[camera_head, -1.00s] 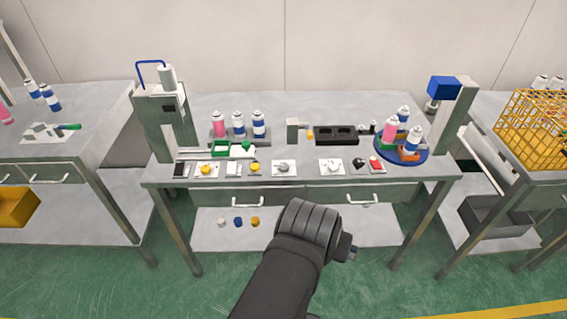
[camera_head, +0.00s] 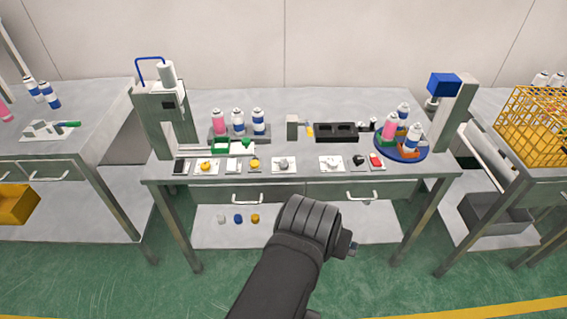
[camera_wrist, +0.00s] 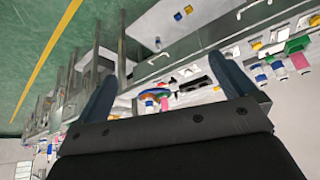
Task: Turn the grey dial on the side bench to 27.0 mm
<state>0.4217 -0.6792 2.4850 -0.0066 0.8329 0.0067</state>
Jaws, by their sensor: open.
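A pale grey knob (camera_head: 282,163) sits on a white plate near the front edge of the middle bench. A second whitish knob (camera_head: 331,162) sits on a plate to its right. I cannot tell which of these, if either, is the grey dial, and no scale can be read. The left side bench (camera_head: 60,100) carries a grey fixture with a green handle (camera_head: 66,125); no dial is clear there. My gripper (camera_wrist: 166,82) is open and empty, its two blue-grey fingers wide apart in the wrist view. In the head view my dark arm is in front of the middle bench, away from the knobs.
A press (camera_head: 168,110) stands at the left of the middle bench, and a blue turntable (camera_head: 381,150) with cans at the right. A yellow wire basket (camera_head: 535,130) is on the right bench. The floor ahead is clear.

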